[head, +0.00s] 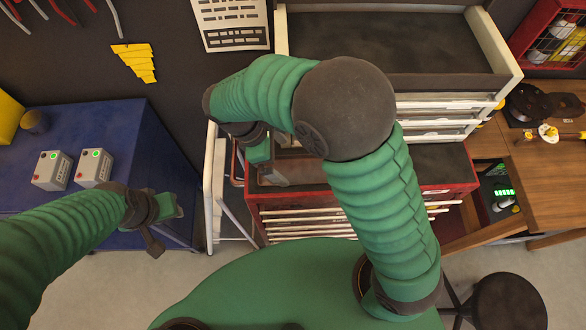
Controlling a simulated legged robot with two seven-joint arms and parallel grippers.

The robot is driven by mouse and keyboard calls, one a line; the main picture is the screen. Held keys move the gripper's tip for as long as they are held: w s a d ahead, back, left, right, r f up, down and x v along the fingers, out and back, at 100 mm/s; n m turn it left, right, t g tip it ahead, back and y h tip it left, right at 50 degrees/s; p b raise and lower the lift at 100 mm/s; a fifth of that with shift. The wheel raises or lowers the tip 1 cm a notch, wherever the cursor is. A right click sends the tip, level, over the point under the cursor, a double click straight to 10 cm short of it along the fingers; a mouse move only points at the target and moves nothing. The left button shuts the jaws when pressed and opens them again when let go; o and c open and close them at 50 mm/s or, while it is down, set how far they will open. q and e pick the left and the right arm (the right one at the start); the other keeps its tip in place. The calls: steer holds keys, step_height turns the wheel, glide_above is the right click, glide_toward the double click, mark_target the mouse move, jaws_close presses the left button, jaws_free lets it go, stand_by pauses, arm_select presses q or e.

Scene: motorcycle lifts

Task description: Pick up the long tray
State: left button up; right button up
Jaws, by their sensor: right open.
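My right gripper (259,152) hangs at the left end of the red tool cabinet, bent down from my green forearm. It is open, and its fingers are partly hidden by its own wrist. A brownish, tray-like piece (288,172) lies beside it on the cabinet top. My arm hides much of this piece, so I cannot tell whether it is the long tray or whether the gripper touches it. My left gripper (165,207) is over the front right part of the blue cabinet, apart from the red cabinet. Its finger gap does not show clearly.
The red cabinet (462,190) has several drawers. A white-drawered chest (440,112) stands behind it. Two grey boxes with green lights (95,167) sit on the blue cabinet (150,135). A wooden bench (540,190) is at right, with a black stool (508,302) in front.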

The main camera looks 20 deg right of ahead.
mark_target(297, 171)
steer(key=shift+w+d+f, duration=0.1)
steer(key=shift+w+f, duration=0.1)
steer(key=shift+f, duration=0.35)
steer(key=shift+w+f, duration=0.15)
steer(key=shift+f, duration=0.4)
steer(key=d+f, duration=0.1)
steer(key=f, duration=0.1)
steer(key=s+d+f, duration=0.1)
steer(key=d+f, duration=0.1)
steer(key=shift+s+d+f+p, duration=0.1)
steer(key=shift+d+f+p, duration=0.15)
steer(key=shift+d+p, duration=0.1)
steer(key=shift+a, duration=0.35)
steer(key=shift+c, duration=0.9)
steer(key=shift+w+a, duration=0.2)
steer(key=shift+a, duration=0.15)
steer(key=c, duration=0.5)
steer(key=shift+s, duration=0.1)
steer(key=c, duration=0.4)
steer(key=shift+d, duration=0.35)
steer(key=c, duration=0.5)
steer(key=shift+o, duration=0.2)
steer(key=shift+d, duration=0.1)
arm_select(q)
steer(key=shift+w+d+r, duration=0.3)
steer(key=shift+r, duration=0.15)
arm_select(e)
steer(key=shift+r, duration=0.1)
